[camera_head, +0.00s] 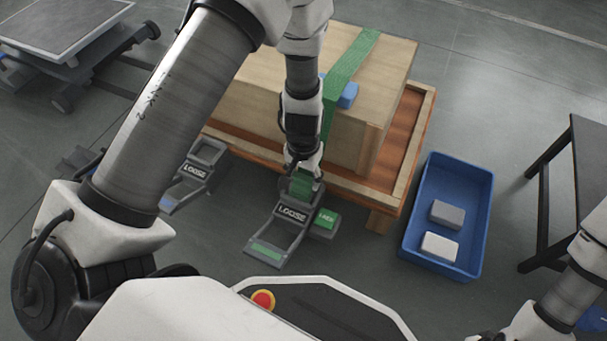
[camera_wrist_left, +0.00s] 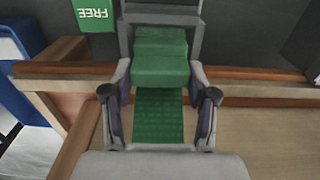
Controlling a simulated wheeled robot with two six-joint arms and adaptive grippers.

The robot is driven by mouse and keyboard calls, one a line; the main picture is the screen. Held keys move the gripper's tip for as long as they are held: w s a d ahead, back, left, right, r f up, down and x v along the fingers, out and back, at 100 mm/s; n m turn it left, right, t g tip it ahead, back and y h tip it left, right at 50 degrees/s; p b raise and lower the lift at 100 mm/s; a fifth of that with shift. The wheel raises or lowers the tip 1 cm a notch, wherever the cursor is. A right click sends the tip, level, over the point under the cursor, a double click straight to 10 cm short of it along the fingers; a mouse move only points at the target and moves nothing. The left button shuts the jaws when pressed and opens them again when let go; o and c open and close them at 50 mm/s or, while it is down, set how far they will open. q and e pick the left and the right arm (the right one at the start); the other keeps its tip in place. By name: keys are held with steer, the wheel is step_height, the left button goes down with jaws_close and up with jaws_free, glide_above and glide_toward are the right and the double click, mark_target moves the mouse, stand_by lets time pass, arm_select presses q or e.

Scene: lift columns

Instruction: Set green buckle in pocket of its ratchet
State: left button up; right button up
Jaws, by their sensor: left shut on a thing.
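My left gripper (camera_head: 303,176) reaches down in front of the crate and is shut on the green buckle (camera_head: 301,187). In the left wrist view the stepped green buckle (camera_wrist_left: 160,58) lies between and beyond the fingertips, with the green strap (camera_wrist_left: 158,115) running back from it. The grey ratchet (camera_head: 268,232), labelled LOOSE, lies right at the buckle; its grey frame (camera_wrist_left: 160,17) shows around the buckle's far end. I cannot tell whether the buckle sits down in the pocket. My right gripper is not in view; only part of that arm shows at lower right.
The wooden crate (camera_head: 385,62) stands on an orange-brown pallet (camera_head: 408,135). A green tag block (camera_head: 326,222) sits beside the ratchet. A second LOOSE ratchet (camera_head: 207,152) lies to the left. A blue bin (camera_head: 483,190) with two blocks stands right. A dark table (camera_head: 590,135) is far right.

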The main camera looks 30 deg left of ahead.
arm_select(q)
steer(key=shift+f+b, duration=1)
steer(key=shift+f, duration=0.15)
steer(key=o, duration=1.5)
step_height(320, 180, up, 12)
steer(key=shift+r, duration=0.1)
